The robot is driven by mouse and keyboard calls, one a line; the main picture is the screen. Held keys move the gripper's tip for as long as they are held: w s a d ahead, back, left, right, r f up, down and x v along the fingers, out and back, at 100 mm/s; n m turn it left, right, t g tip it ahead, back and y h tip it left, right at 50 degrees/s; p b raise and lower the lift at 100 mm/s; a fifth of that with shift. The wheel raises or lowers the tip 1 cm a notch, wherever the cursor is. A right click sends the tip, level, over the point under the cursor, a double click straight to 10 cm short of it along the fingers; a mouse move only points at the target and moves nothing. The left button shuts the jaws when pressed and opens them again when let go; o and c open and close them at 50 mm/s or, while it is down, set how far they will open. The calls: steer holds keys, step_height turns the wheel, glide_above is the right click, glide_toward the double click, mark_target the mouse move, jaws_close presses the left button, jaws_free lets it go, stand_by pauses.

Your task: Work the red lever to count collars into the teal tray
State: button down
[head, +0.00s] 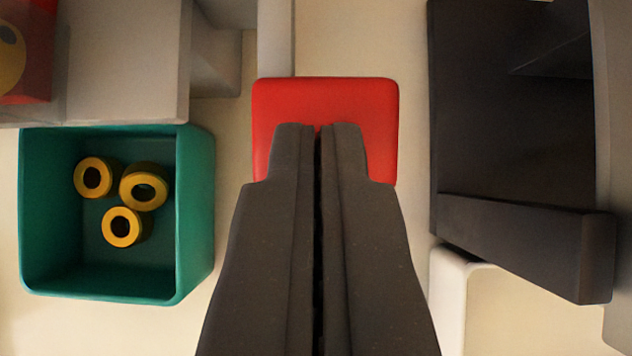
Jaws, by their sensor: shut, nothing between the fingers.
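The red lever (325,98) shows as a red, rounded square pad near the top middle. My gripper (318,128) is shut and empty. Its fingertips overlap the lower part of the red pad in the picture; I cannot tell whether they touch it. The teal tray (197,215) is an open square box at the left. Three yellow ring-shaped collars (122,227) lie inside it, toward its upper middle. The fingers hide the lower part of the red pad.
A grey housing (125,75) stands above the teal tray, with a red transparent part (28,50) at the top left. A dark bracket (515,130) stands at the right, above a white block (455,295). Pale floor shows between the tray and my gripper.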

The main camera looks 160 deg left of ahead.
steer(key=shift+r, duration=0.6)
steer(key=w+r+p+v, duration=0.1)
steer(key=v, duration=0.8)
steer(key=shift+w+r, duration=0.25)
steer(key=shift+r, duration=0.2)
steer(key=shift+d, duration=0.1)
stand_by(1.5)
